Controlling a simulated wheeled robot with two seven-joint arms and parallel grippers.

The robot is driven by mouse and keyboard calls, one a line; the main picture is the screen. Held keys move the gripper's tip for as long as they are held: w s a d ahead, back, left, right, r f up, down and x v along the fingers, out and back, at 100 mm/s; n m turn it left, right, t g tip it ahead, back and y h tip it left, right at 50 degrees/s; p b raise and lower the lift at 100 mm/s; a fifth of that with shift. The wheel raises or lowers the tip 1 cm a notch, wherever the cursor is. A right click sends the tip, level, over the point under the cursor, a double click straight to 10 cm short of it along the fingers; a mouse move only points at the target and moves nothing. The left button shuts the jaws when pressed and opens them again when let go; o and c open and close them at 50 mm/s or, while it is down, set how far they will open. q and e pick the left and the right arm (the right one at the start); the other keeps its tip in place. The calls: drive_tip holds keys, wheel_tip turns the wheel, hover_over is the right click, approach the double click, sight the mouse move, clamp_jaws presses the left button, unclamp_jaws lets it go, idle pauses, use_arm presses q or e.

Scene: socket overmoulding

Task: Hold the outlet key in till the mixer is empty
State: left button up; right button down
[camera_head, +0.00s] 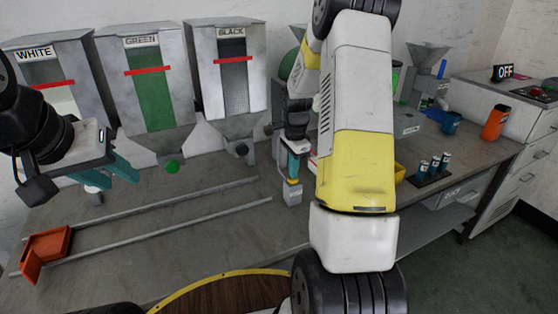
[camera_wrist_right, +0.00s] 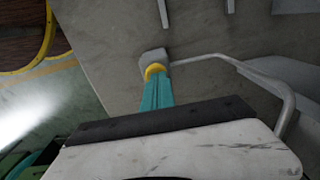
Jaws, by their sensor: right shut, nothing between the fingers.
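The outlet key, a small yellow knob (camera_wrist_right: 154,71) on a grey block (camera_wrist_right: 153,56), lies right at the tips of my right gripper (camera_wrist_right: 157,86) in the right wrist view. The teal fingers are together with nothing between them, and their tips appear to touch the yellow knob. In the head view my right gripper (camera_head: 295,167) points down at the same grey block (camera_head: 292,195). The mixer is mostly hidden behind my right arm, and its contents do not show. My left gripper (camera_head: 112,174) is open and empty at the left, above the bench.
Hoppers marked WHITE (camera_head: 60,75), GREEN (camera_head: 150,75) and BLACK (camera_head: 230,75) stand along the back. Two rails (camera_head: 150,212) and an orange tray (camera_head: 47,250) lie at the left.

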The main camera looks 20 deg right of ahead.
drive_tip(key=shift+s+d+f, duration=0.15)
drive_tip(key=shift+s+f, duration=0.4)
drive_tip(key=shift+f, duration=0.1)
drive_tip(key=shift+w+r, duration=0.1)
drive_tip(key=shift+r, duration=0.25)
wheel_tip(320, 180, up, 14)
drive_tip(key=shift+w+r, duration=0.25)
drive_tip(key=shift+w, duration=0.2)
idle(0.9)
